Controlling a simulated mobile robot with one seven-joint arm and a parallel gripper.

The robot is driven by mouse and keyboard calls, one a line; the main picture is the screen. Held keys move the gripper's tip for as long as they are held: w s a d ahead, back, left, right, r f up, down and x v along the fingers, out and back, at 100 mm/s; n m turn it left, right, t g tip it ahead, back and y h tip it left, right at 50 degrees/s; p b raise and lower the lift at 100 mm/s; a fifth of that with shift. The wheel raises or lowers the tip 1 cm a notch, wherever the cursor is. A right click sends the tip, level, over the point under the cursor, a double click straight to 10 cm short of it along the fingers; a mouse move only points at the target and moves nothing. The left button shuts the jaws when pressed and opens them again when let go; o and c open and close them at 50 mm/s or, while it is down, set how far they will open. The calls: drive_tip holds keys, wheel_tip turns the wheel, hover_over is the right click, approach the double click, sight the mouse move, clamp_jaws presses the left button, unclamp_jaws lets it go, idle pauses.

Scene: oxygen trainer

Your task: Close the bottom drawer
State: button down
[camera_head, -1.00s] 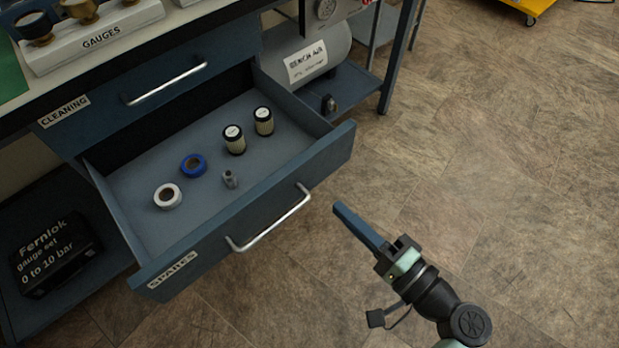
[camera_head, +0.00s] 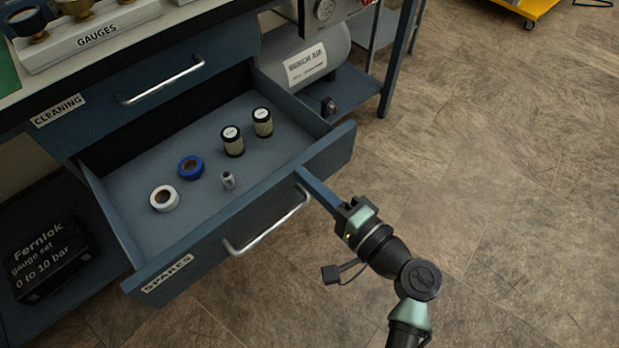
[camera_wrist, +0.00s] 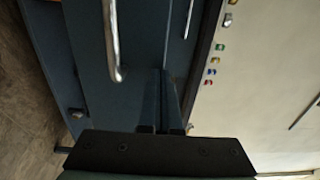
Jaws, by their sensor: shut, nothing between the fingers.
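The bottom drawer (camera_head: 215,240), labelled SPARES, is pulled well out. It holds a white roll, a blue roll, a small metal fitting and two cylindrical filters. Its silver handle (camera_head: 268,222) runs along the front; a silver bar handle also shows in the wrist view (camera_wrist: 112,40). My gripper (camera_head: 302,174) is shut and empty. Its fingertips are at the drawer front near the right end of the handle, close to the upper edge. I cannot tell whether they touch. In the wrist view the fingers (camera_wrist: 163,85) point toward a dark blue panel.
The closed CLEANING drawer (camera_head: 200,62) sits above, with its own handle. A bench air tank (camera_head: 315,50) stands on the shelf at right, and a black gauge case (camera_head: 48,258) on the lower shelf at left.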

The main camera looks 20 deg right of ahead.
drive_tip(key=b+x, duration=0.2)
drive_tip(key=x, duration=0.6)
drive_tip(key=b+x, duration=0.3)
drive_tip(key=x, duration=0.5)
drive_tip(key=b+x, duration=0.3)
drive_tip(key=x, duration=0.5)
drive_tip(key=shift+w+a+f, duration=0.2)
drive_tip(key=shift+w+f, duration=0.05)
drive_tip(key=shift+w, duration=0.15)
drive_tip(key=shift+w+a+r+b, duration=0.1)
drive_tip(key=shift+w+b, duration=0.05)
drive_tip(key=shift+w, duration=0.2)
drive_tip(key=shift+w+a+r+b, duration=0.1)
drive_tip(key=shift+w+b, duration=0.05)
drive_tip(key=shift+w, duration=0.2)
